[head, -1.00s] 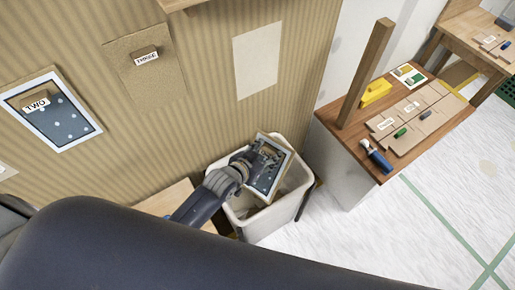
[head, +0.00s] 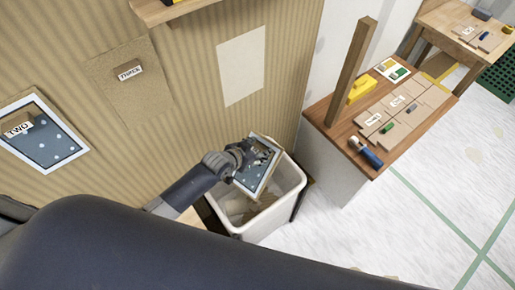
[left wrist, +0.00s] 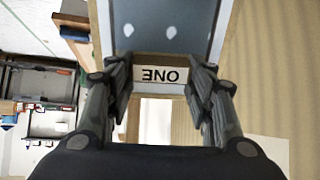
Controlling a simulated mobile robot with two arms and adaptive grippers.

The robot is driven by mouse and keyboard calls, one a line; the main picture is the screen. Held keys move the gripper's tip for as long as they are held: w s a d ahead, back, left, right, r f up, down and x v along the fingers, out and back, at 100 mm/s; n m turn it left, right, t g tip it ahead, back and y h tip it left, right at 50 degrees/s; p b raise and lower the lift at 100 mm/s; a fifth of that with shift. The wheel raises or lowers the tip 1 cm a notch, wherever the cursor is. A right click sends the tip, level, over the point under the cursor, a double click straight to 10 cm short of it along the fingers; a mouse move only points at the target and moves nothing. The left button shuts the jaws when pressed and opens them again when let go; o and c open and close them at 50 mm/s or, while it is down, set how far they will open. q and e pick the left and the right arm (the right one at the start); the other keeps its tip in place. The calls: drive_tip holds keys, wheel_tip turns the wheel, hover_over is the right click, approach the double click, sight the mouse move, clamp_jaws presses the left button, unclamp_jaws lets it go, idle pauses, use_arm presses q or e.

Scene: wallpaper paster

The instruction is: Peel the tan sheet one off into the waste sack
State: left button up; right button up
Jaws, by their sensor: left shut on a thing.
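My left gripper (head: 243,153) is shut on the tan tab of sheet one (head: 254,178). The sheet has a white border and a blue-grey face with pale spots. In the left wrist view the tab with the label ONE (left wrist: 160,76) sits upside down between the fingertips (left wrist: 161,82). The sheet hangs tilted over the back left of the waste sack, a white open bin (head: 297,196). Some tan material shows inside it. The sheet hides part of the opening, and I cannot tell whether it touches the rim. My right gripper is not in view.
The ribbed wall carries sheet two (head: 45,146), a tan sheet three (head: 128,88) and a bare pale rectangle (head: 241,66). A wooden table (head: 338,130) with a post, cards and tools stands right of the bin.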

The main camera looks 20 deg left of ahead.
use_arm(q)
wheel_tip(320, 180, down, 7)
drive_tip(key=b, duration=0.4)
drive_tip(key=shift+r+b, duration=0.1)
drive_tip(key=shift+b, duration=0.2)
wheel_tip(320, 180, down, 2)
drive_tip(key=shift+f+b, duration=0.15)
drive_tip(key=shift+b, duration=0.7)
drive_tip(key=o, duration=1.2)
drive_tip(key=shift+c, duration=0.2)
drive_tip(key=v, duration=1.2)
drive_tip(key=shift+d, duration=0.1)
